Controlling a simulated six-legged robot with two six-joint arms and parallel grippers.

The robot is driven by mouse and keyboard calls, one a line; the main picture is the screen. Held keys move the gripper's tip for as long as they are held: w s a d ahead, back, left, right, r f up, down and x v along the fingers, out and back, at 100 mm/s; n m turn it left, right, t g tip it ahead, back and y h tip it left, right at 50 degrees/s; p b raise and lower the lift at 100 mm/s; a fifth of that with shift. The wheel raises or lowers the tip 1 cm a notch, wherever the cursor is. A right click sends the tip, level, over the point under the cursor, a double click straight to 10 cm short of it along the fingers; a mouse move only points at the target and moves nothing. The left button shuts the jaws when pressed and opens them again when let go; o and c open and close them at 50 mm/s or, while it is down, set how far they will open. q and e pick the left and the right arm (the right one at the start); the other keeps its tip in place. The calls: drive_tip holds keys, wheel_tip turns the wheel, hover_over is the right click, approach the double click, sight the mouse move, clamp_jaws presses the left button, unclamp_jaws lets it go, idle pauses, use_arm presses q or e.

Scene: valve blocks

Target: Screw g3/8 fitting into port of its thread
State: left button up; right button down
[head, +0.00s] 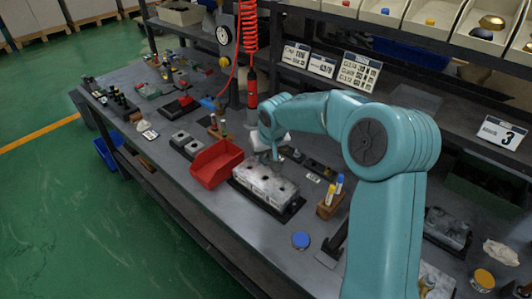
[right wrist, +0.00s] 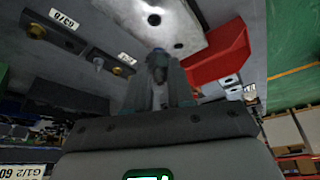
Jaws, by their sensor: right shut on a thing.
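The silver-grey valve block (head: 264,186) lies on a dark plate on the workbench, with dark round ports in its top. My right gripper (head: 277,153) is at the back edge of this block in the head view, pointing down. In the right wrist view my right gripper (right wrist: 160,75) is shut on a small dark blue-grey fitting (right wrist: 157,57), mostly hidden between the fingers. The block (right wrist: 185,15) shows ahead of the fingertips with two open ports. I cannot tell whether the fitting touches the block. My left gripper is not in view.
A red bin (head: 215,163) stands left of the block. A wooden holder (head: 328,205) with yellow and blue markers is at its right. A blue disc (head: 301,240) lies in front. A G3/8 label (right wrist: 64,19) lies beside a rack with a brass fitting (right wrist: 37,31).

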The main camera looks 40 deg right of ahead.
sight(266, 163)
drive_tip(key=shift+s+d+f+b, duration=0.15)
drive_tip(key=shift+f+b, duration=0.1)
drive_tip(key=shift+b, duration=0.1)
drive_tip(key=shift+f+b, duration=0.35)
drive_tip(key=shift+b, duration=0.05)
wheel_tip(266, 163, down, 3)
drive_tip(key=shift+b, duration=1.25)
drive_tip(key=shift+f+b, duration=0.3)
drive_tip(key=shift+b, duration=0.05)
drive_tip(key=shift+f+b, duration=1)
drive_tip(key=shift+b, duration=0.15)
